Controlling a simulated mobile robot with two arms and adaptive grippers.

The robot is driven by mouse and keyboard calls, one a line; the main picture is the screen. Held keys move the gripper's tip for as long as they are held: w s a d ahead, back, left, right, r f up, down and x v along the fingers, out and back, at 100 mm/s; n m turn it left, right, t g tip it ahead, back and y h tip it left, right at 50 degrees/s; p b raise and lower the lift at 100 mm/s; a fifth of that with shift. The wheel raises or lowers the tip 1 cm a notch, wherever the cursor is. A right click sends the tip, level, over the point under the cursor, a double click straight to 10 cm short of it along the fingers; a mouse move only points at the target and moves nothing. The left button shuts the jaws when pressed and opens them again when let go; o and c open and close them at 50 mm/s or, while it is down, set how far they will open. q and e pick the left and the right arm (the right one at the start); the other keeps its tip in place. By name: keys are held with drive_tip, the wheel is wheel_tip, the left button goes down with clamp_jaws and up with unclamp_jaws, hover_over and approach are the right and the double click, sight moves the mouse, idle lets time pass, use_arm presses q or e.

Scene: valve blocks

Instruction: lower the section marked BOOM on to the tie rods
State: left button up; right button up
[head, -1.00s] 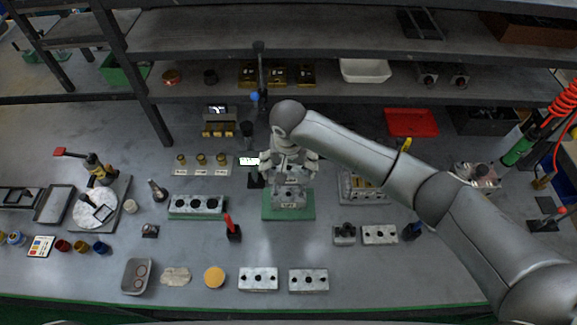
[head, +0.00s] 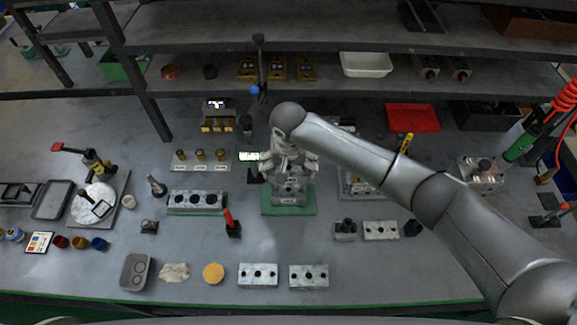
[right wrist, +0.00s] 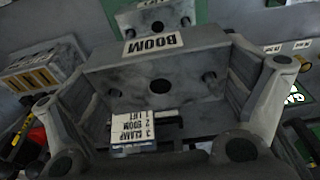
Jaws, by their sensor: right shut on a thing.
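The grey metal section marked BOOM (right wrist: 155,75) fills the middle of the right wrist view, with a hole in its centre and smaller ones at its sides. My right gripper (right wrist: 165,85) is shut on it, one finger at each side. In the head view my right gripper (head: 290,160) is over the green mat (head: 305,211), with grey block (head: 289,190) under it. Whether the section touches anything below is hidden, and I cannot make out the tie rods clearly. My left gripper is not in view.
A small card (right wrist: 132,125) lists LIFT, BOOM and CLAMP. A small green-lit display (head: 249,156) stands left of the gripper. A shelf (head: 340,85) spans the back.

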drive_tip(key=shift+f+b, duration=0.85)
drive_tip(key=shift+f, duration=0.9)
drive_tip(key=o, duration=1)
drive_tip(key=r, duration=0.4)
drive_tip(key=s+r, duration=0.1)
drive_tip(key=r, duration=0.7)
drive_tip(key=shift+s, duration=0.4)
drive_tip(key=shift+s+f, duration=0.1)
